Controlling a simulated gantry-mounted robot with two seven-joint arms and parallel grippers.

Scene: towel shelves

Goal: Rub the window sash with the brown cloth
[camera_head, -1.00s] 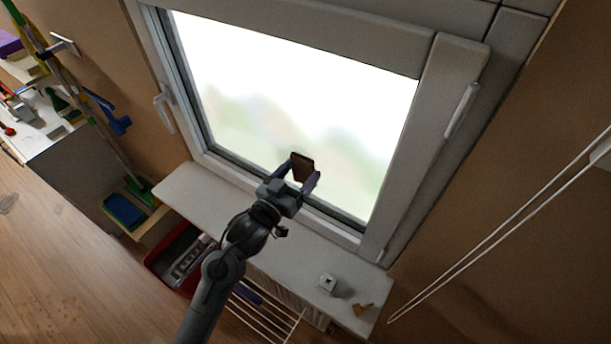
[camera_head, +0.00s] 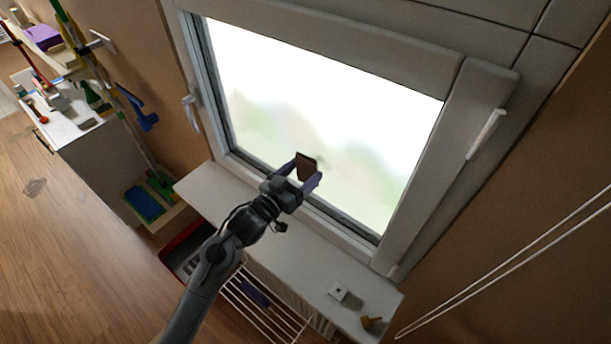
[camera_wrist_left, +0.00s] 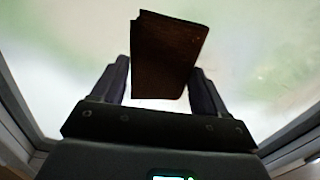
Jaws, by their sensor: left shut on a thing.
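The brown cloth (camera_head: 306,166) is a small brown piece held between the fingers of my left gripper (camera_head: 304,174). In the left wrist view, the cloth (camera_wrist_left: 168,56) stands between the two fingers of the left gripper (camera_wrist_left: 160,85) and shows dark against the bright pane. The gripper is shut on it, in front of the lower part of the window. The window sash (camera_head: 340,219) is a pale frame around the bright glass. Whether the cloth touches the window cannot be told. My right gripper is in neither view.
A handle (camera_head: 487,133) sticks out at the right. Shelves with cleaning things stand left.

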